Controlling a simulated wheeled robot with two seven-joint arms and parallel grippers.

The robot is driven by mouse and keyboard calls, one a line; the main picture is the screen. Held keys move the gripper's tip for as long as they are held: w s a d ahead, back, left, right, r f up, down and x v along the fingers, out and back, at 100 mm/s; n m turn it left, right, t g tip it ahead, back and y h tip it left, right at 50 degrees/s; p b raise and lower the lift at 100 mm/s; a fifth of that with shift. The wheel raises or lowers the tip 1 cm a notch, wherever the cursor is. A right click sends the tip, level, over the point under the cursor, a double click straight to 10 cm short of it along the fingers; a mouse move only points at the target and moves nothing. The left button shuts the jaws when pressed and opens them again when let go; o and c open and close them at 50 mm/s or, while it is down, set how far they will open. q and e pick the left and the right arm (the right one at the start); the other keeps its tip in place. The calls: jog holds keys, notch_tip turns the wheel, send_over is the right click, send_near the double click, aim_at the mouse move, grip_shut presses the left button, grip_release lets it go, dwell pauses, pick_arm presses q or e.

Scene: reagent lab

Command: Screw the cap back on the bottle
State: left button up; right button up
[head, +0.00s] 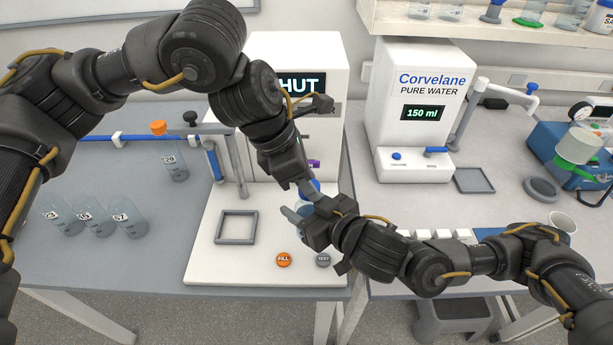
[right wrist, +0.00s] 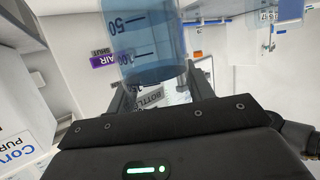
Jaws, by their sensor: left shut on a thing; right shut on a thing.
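In the head view my left gripper (head: 307,190) reaches down from above and is shut on a small blue cap (head: 313,185), partly hidden by its fingers. Just below, my right gripper (head: 294,215) comes in from the right and is shut on the bottle (head: 303,209), which is mostly hidden there. In the right wrist view the clear, blue-tinted bottle (right wrist: 145,45) with dark volume marks stands large between the right fingers (right wrist: 160,92). The cap is close over the bottle's top; I cannot tell whether it is seated or turned.
A white machine base (head: 205,255) with a grey square frame (head: 236,227) and FILL and TEST buttons lies below the grippers. A Corvelane water dispenser (head: 415,110) stands to the right.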

aim_at(298, 206)
pick_arm(q)
jog(key=shift+s+f, duration=0.25)
jog(key=shift+f, duration=0.25)
jog(key=o, duration=0.7)
jog(key=shift+v, duration=2.2)
jog(key=shift+w+d, duration=0.1)
jog(key=shift+w, duration=0.15)
jog(key=c, duration=0.6)
jog(key=shift+r, duration=0.15)
